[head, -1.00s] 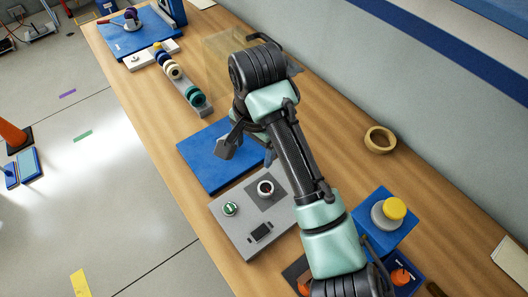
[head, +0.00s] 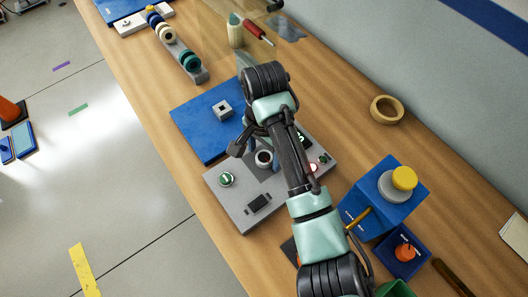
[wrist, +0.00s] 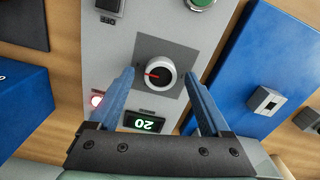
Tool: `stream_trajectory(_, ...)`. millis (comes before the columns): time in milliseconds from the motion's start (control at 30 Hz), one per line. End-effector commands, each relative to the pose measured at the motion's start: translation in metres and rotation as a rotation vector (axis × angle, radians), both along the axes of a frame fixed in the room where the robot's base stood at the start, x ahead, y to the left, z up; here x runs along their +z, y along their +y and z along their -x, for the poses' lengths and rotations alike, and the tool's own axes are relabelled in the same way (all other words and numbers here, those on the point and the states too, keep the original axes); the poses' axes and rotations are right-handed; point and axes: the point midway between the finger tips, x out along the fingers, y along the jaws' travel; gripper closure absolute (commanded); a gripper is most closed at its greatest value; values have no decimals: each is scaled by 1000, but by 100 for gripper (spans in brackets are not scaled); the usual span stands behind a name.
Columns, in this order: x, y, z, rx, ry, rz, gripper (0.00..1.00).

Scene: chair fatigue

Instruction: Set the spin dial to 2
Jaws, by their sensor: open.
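The spin dial (head: 264,158) is a round white-rimmed knob with a dark face on a grey control panel (head: 222,203). In the wrist view the dial (wrist: 163,82) has a red pointer line that points left in the picture. A small display (wrist: 147,122) on the panel shows green digits, upside down, that look like 20. My gripper (wrist: 158,76) is open and empty, with one blue finger on each side of the dial in the picture. I cannot tell how high the fingertips are above it. In the head view my gripper (head: 254,144) is beside the dial, partly hidden by my arm.
The panel also carries a green button (head: 227,179), a black switch (head: 258,204) and a red light (wrist: 97,100). A blue plate (head: 205,135) with a small grey block lies behind it. A blue box (head: 372,215) with a yellow-topped knob stands right.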

Motion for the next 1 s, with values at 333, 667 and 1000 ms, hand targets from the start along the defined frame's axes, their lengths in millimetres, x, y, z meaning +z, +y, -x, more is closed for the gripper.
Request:
stream_trajectory(333,-6,0,0,1,-1,-1,19)
stream_trajectory(667,-5,0,0,1,-1,-1,74)
stream_trajectory(1000,-5,0,0,8,0,0,100)
